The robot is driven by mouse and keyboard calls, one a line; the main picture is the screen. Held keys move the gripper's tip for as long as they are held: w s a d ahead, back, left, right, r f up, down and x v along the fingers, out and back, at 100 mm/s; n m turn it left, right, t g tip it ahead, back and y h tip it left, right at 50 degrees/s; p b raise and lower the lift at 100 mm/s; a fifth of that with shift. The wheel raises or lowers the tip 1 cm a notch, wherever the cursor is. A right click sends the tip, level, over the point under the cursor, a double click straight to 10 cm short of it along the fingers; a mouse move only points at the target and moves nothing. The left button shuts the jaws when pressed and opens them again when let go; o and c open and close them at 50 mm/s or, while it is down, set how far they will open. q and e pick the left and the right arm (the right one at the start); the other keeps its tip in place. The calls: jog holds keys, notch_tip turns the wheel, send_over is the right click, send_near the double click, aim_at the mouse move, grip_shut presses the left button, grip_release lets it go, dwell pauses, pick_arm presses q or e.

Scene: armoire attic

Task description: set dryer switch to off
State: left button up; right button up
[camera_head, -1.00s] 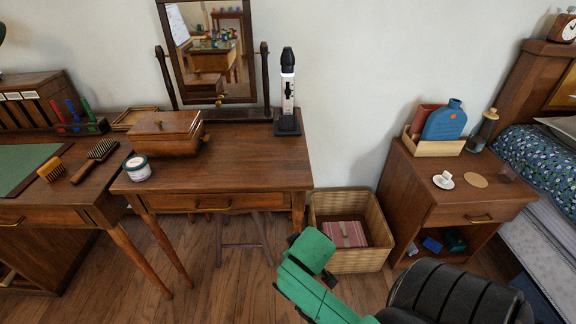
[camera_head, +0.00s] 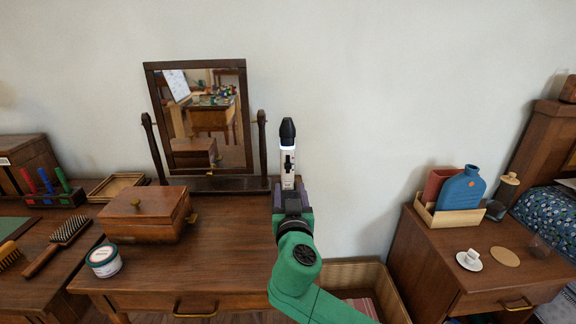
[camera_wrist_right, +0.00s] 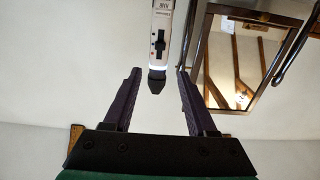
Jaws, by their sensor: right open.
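The dryer (camera_head: 289,160) stands upright at the right end of the dressing table, with a white body, a black tip and a lit ring below the tip. Its dark switch (camera_head: 288,165) faces me. In the right wrist view, the dryer (camera_wrist_right: 161,50) appears upside down with its black slider switch (camera_wrist_right: 158,43) showing. My right gripper (camera_head: 291,190) is in front of the dryer's lower part in the head view. In the wrist view its open jaws (camera_wrist_right: 157,78) have the dryer's black tip in line between them, apparently without touching it. The dryer's base is hidden. My left gripper is not in view.
A tilted mirror (camera_head: 246,120) stands left of the dryer. A wooden box (camera_head: 145,216) and a round tub (camera_head: 104,261) are on the dressing table (camera_head: 225,255). A wicker basket (camera_head: 385,290) sits to its right, before a nightstand (camera_head: 425,250). The wall behind is bare.

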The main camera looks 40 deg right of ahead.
send_near(288, 167)
jog(key=x, duration=0.5)
jog(key=p+x, duration=0.1)
jog(key=x, duration=0.1)
jog(key=shift+w+d+r, duration=0.1)
jog(key=shift+w+r, duration=0.05)
jog(key=shift+r, duration=0.1)
jog(key=shift+w+d+f, duration=0.15)
jog(key=shift+w+d, duration=0.15)
jog(key=shift+w, duration=0.05)
grip_shut()
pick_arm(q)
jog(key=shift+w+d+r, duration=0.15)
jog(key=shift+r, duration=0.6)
